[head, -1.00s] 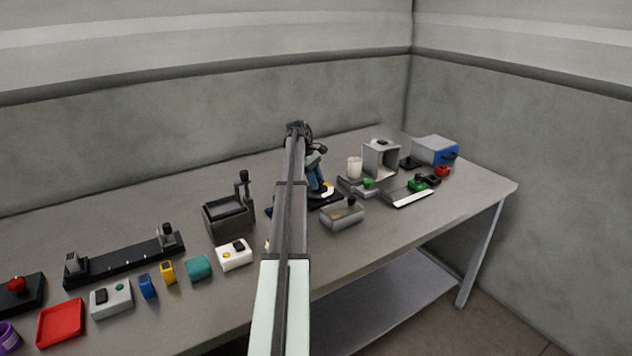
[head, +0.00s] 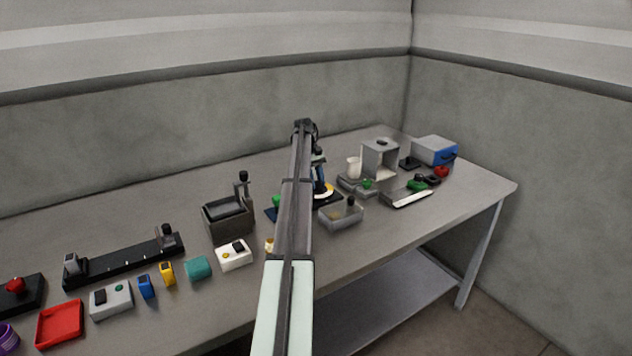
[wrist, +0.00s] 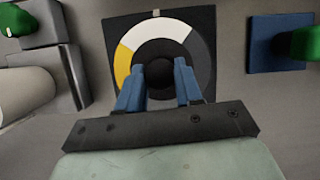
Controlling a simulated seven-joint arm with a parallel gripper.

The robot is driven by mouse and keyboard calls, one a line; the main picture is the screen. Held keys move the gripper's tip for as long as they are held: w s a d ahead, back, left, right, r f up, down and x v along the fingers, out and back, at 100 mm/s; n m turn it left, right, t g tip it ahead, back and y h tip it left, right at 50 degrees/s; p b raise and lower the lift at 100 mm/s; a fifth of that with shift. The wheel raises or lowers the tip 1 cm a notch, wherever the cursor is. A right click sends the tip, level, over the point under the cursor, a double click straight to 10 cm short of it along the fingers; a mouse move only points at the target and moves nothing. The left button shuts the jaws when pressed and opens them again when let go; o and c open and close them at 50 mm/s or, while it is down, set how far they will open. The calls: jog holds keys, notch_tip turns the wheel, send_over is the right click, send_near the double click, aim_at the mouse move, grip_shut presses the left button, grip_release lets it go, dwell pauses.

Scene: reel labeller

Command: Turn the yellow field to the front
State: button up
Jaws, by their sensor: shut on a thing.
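The dial is a ring with a yellow field (wrist: 124,68), a white field (wrist: 158,33) and dark grey fields around a dark centre knob (wrist: 182,72), on a black square plate (wrist: 205,17). In the wrist view, yellow is at the left, white at the top, and a small pale mark (wrist: 156,13) sits on the plate's upper edge. My gripper (wrist: 160,76) has its blue fingers on either side of the knob, shut on it. The fingers and palm hide the lower ring. In the head view, my arm partly hides the dial (head: 327,190).
A blue block with a green knob (wrist: 303,43) stands right of the plate in the wrist view. Grey blocks (wrist: 40,28) and a pale cylinder (wrist: 25,95) are at the left.

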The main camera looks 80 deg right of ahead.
jog(key=o, duration=1)
jog(key=shift+o, duration=0.2)
jog(key=shift+r, duration=0.1)
jog(key=shift+w+d+r, duration=0.2)
jog(key=shift+w+r, duration=0.05)
jog(key=shift+r, duration=0.3)
jog(key=shift+w+d+r, duration=0.5)
jog(key=shift+r, duration=0.25)
jog(key=w+d, duration=0.3)
jog(key=w, duration=0.1)
jog(key=w+d, duration=0.4)
jog(key=shift+w+d, duration=0.15)
jog(key=shift+w, duration=0.1)
